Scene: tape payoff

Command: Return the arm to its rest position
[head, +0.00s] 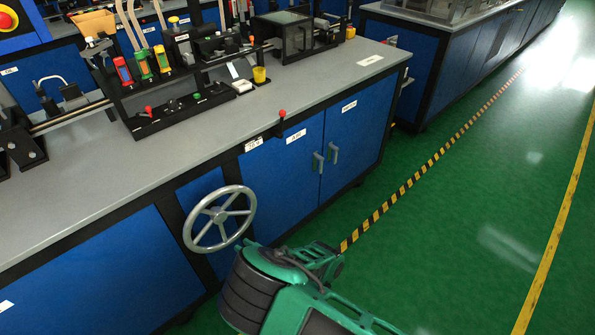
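My arm shows at the bottom centre of the head view as green and dark links with a thick, dark-banded joint. It is over the floor in front of the blue cabinets, close below and right of a grey handwheel (219,218). A smaller green and dark part of it reaches up and right behind the banded joint. I cannot make out my gripper's fingers, so its opening and anything in it are hidden.
The grey workbench (330,88) carries a machine with red, yellow and green levers (143,66) and a yellow cup (259,75). A red-knobbed lever (281,118) juts from its front edge. Open green floor (450,210) lies right, with striped tape (420,172).

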